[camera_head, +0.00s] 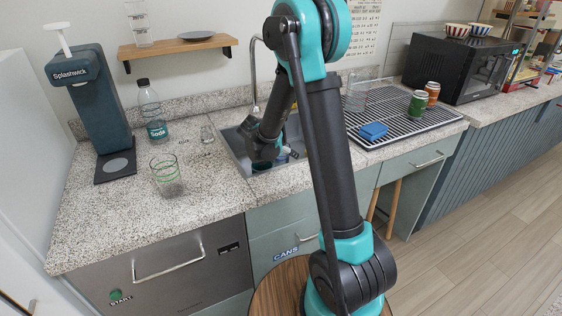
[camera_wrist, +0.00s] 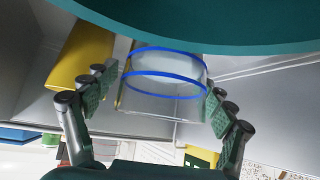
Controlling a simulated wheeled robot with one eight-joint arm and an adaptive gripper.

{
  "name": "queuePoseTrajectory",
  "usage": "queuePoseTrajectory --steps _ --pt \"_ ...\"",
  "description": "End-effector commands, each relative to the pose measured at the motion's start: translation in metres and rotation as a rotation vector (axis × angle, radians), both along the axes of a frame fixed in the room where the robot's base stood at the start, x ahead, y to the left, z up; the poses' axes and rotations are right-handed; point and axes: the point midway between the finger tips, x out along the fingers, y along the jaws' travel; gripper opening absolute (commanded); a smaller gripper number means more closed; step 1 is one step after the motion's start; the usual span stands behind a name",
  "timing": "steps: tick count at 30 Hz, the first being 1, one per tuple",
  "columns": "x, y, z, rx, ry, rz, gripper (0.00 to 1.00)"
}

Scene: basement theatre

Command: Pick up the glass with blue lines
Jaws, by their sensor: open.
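The glass with blue lines (camera_wrist: 166,76) is clear with two blue bands, and it shows in the wrist view between the two fingers of my gripper (camera_wrist: 160,98). The fingers are spread to either side of the glass, and whether they touch it is hard to tell. In the head view my gripper (camera_head: 266,150) is down in the sink (camera_head: 234,143), and the blue-lined glass is mostly hidden there. Another glass, with green lines (camera_head: 167,177), stands on the counter at left.
The faucet (camera_head: 254,75) rises behind the sink.

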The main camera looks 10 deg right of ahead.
Motion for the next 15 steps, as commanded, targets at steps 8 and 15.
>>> queuePoseTrajectory --steps 8,15 --pt "0.0000 0.0002 0.0003 0.000 0.000 0.000 0.56" --pt "-0.0001 0.0002 0.0004 0.000 0.000 0.000 0.26"
